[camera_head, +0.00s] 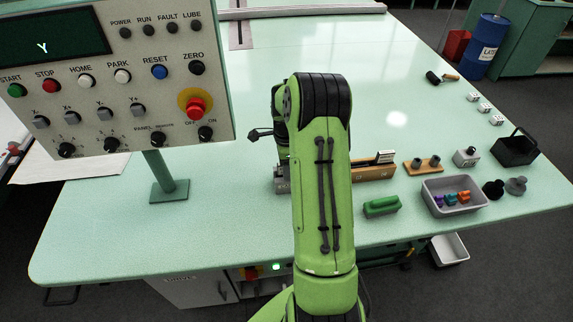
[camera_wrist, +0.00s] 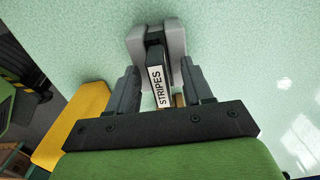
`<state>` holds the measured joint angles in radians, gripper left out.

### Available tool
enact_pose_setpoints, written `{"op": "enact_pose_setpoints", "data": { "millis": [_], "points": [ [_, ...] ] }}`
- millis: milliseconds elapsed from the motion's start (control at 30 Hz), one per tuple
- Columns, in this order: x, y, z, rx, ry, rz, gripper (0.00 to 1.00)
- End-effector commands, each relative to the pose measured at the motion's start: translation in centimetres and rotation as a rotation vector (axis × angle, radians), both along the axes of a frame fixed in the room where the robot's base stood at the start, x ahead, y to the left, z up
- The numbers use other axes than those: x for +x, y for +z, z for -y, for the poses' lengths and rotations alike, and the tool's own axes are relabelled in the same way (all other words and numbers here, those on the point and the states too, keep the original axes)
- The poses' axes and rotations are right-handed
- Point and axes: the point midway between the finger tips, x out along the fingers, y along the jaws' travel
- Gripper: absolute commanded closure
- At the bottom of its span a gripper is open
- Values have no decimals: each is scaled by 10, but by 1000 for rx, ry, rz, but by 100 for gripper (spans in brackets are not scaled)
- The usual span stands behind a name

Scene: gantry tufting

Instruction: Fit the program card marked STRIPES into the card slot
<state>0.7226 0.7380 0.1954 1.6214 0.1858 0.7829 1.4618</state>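My gripper (camera_wrist: 157,42) is shut on the program card marked STRIPES (camera_wrist: 158,86) in the wrist view. The card is dark with a white label, and its printed face shows between the dark fingers and pale grey fingertips. A small grey block (camera_head: 282,184) shows partly behind the arm's left edge. I cannot tell whether it holds the card slot.
A control panel (camera_head: 110,75) stands on a post at the left. Right of the arm are a green-handled tool (camera_head: 381,206), a grey bin (camera_head: 468,209) with small coloured pieces, a wooden holder (camera_head: 423,165) and a black box (camera_head: 514,149). The tabletop beyond is mostly clear.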

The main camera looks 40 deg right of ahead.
Motion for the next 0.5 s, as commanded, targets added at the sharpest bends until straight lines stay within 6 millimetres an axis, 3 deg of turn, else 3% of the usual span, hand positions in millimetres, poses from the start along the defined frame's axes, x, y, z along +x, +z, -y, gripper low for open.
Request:
{"op": "enact_pose_setpoints", "data": {
  "millis": [267, 500],
  "points": [
    [0, 7, 0, -1, 0, 1, 50],
    [1, 69, 1, -4, 0, 4, 50]
  ]
}}
